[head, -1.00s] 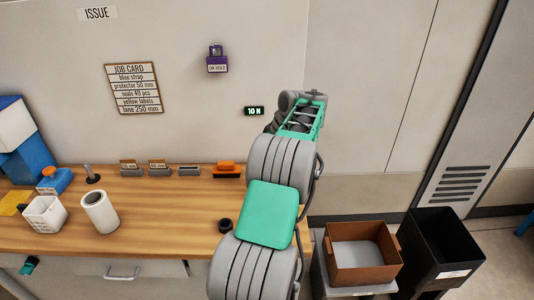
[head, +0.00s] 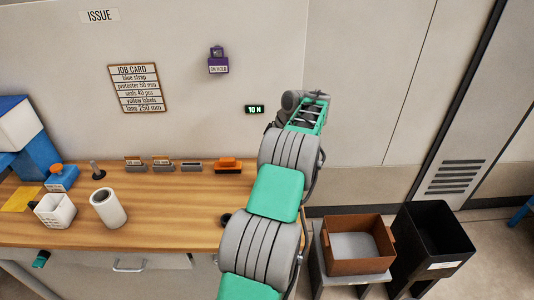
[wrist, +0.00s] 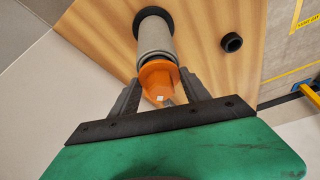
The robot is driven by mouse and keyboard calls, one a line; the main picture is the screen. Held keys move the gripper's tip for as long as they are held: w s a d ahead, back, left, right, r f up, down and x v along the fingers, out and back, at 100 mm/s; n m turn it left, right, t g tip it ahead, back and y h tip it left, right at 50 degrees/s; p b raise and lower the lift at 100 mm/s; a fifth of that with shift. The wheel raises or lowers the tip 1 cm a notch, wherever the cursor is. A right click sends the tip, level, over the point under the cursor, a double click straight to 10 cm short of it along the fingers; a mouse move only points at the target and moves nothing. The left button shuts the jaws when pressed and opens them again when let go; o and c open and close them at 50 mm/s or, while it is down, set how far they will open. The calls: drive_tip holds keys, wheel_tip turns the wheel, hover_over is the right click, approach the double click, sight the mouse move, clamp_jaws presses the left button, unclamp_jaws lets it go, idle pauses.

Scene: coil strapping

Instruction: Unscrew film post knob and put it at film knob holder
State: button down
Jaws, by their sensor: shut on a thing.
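In the wrist view my gripper (wrist: 157,92) is shut on the orange film post knob (wrist: 157,78), one finger on each side. The knob is in line with the end of a grey post (wrist: 155,36) that rises from a black round base on the wooden bench. I cannot tell whether the knob touches the post or is just clear of it. A black ring (wrist: 231,42), perhaps the film knob holder, lies on the bench to the right of the post. In the head view the ring (head: 225,219) is partly covered by my arm, which hides my gripper, knob and post.
The bench (head: 165,222) also holds a white roll (head: 107,208), a white basket (head: 55,212), a short grey post (head: 97,170) and small holders along the back. A brown bin (head: 358,245) and a black bin (head: 432,245) stand right of the bench.

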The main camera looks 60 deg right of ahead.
drive_tip(key=shift+r+n+p, duration=0.1)
drive_tip(key=shift+n+p, duration=0.25)
drive_tip(key=shift+n, duration=0.05)
drive_tip(key=shift+f+n+y, duration=0.2)
drive_tip(key=shift+n+y, duration=0.1)
drive_tip(key=shift+n, duration=0.3)
drive_tip(key=shift+c, duration=2.2)
unclamp_jaws()
drive_tip(key=shift+r, duration=0.1)
